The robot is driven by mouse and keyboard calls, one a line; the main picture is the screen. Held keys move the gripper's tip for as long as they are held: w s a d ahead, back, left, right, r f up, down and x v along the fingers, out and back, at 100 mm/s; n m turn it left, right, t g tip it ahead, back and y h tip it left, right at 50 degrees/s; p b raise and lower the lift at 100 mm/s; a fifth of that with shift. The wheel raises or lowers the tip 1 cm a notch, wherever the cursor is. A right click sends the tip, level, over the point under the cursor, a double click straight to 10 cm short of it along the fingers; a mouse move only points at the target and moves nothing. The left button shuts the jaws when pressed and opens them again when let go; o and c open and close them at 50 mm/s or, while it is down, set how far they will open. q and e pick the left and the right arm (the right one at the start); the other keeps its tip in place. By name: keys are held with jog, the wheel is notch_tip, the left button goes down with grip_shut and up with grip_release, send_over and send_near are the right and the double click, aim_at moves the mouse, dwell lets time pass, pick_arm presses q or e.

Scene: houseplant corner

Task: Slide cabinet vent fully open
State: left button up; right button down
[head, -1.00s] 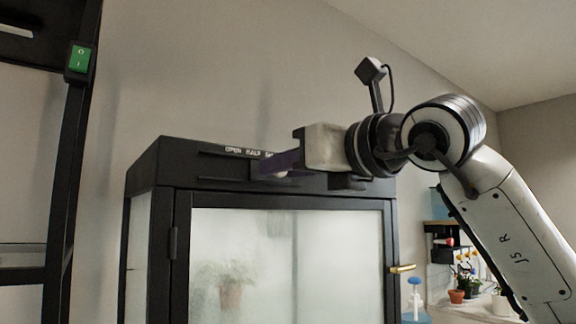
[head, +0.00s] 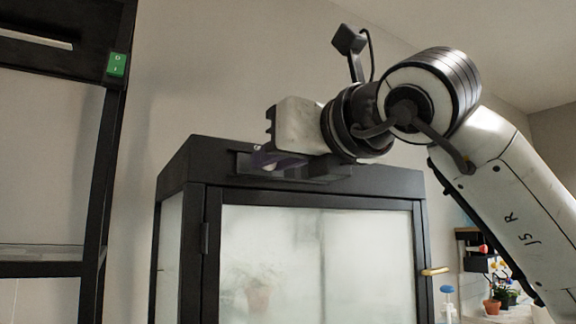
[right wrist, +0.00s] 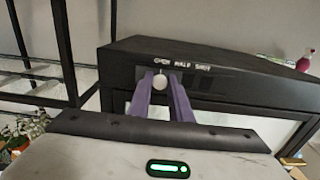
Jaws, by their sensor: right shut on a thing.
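The black cabinet (head: 310,191) has frosted glass panes and a dark top band that carries the vent slider. In the right wrist view the slider's round pale knob (right wrist: 159,82) sits below the word OPEN, left of the words HALF and SHUT. My right gripper (head: 266,161) reaches the band from the right near its left end. Its purple fingers are shut on the knob, one on each side, as the right wrist view (right wrist: 160,88) shows. In the head view the gripper hides the lettering. My left gripper is not in view.
A black shelf frame (head: 101,170) with a green switch (head: 117,65) stands at the left. A brass handle (head: 434,271) sticks out at the cabinet door's right. Potted flowers (head: 497,293) stand farther back at the right. The wall above the cabinet is clear.

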jog(key=shift+s+a, duration=0.2)
jog(key=c, duration=1.6)
grip_release()
jog(key=shift+s+a, duration=0.1)
jog(key=shift+c, duration=0.2)
pick_arm(q)
jog(key=b, duration=0.1)
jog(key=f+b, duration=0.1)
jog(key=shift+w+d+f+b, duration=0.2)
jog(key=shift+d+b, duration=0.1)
jog(key=shift+b, duration=0.1)
pick_arm(e)
jog(key=v, duration=1)
jog(key=shift+d, duration=0.2)
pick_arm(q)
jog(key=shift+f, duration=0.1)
